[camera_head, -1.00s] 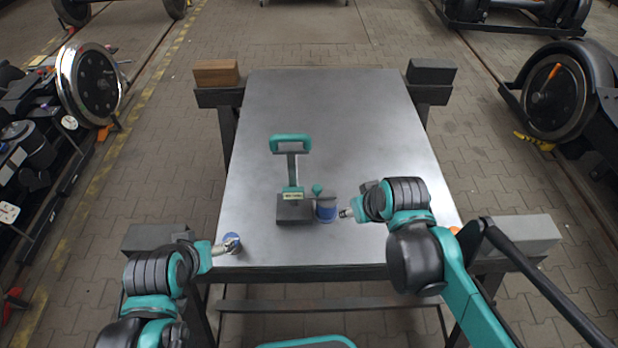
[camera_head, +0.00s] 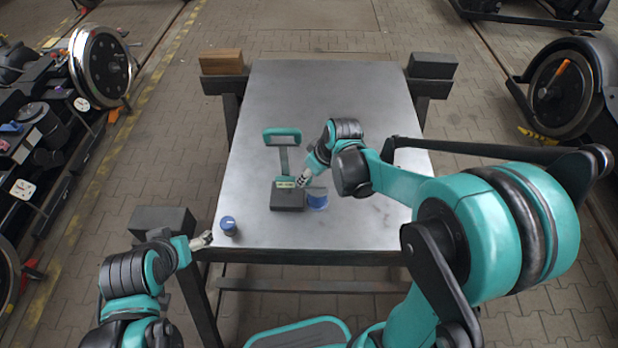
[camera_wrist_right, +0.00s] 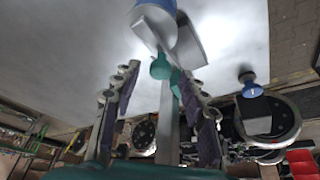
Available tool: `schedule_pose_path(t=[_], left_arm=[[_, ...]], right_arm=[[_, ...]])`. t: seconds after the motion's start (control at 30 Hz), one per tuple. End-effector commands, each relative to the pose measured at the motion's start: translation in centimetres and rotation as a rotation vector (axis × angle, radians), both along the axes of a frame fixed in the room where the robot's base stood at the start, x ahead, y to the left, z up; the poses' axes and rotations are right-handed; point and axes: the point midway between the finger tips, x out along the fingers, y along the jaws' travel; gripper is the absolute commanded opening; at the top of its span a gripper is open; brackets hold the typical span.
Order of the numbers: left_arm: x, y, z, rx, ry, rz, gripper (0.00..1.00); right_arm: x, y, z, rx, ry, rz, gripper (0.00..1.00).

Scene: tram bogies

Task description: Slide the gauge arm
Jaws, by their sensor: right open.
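My right gripper (camera_head: 303,179) is open beside the post. In the right wrist view its fingers (camera_wrist_right: 158,74) stand on either side of the knob and post; contact cannot be told. My left gripper (camera_head: 205,239) is at the table's front left edge, its jaws too small to read.
A small blue-topped dark piece (camera_head: 228,226) stands at the table's front left, just right of my left gripper. The metal table (camera_head: 340,90) is clear at the back. A wooden block (camera_head: 221,62) and a dark block (camera_head: 432,65) sit at its back corners.

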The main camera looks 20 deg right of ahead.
Motion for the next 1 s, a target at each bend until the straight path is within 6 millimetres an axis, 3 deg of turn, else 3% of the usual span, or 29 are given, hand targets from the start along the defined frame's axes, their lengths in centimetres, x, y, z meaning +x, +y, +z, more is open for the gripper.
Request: schedule_pose_path(t=[0.1,0.37,0.4,0.57,0.83,1.0], left_arm=[[0.0,0.0,-0.4,0.000,0.000,0.000,0.80],[0.0,0.0,-0.4,0.000,0.000,0.000,0.80],[0.0,0.0,-0.3,0.000,0.000,0.000,0.80],[0.0,0.0,-0.4,0.000,0.000,0.000,0.80],[0.0,0.0,0.1,0.000,0.000,0.000,0.80],[0.0,0.0,2.2,0.000,0.000,0.000,0.80]], right_arm=[[0.3,0.2,-0.9,0.000,0.000,0.000,0.43],[0.4,0.2,-1.0,0.000,0.000,0.000,0.43],[0.4,0.2,-1.0,-0.001,0.000,0.000,0.40],[0.4,0.2,-0.9,0.000,0.000,-0.001,0.00],[0.4,0.2,-0.4,0.000,0.000,-0.001,0.00],[0.3,0.2,2.3,0.000,0.000,-0.001,0.00]])
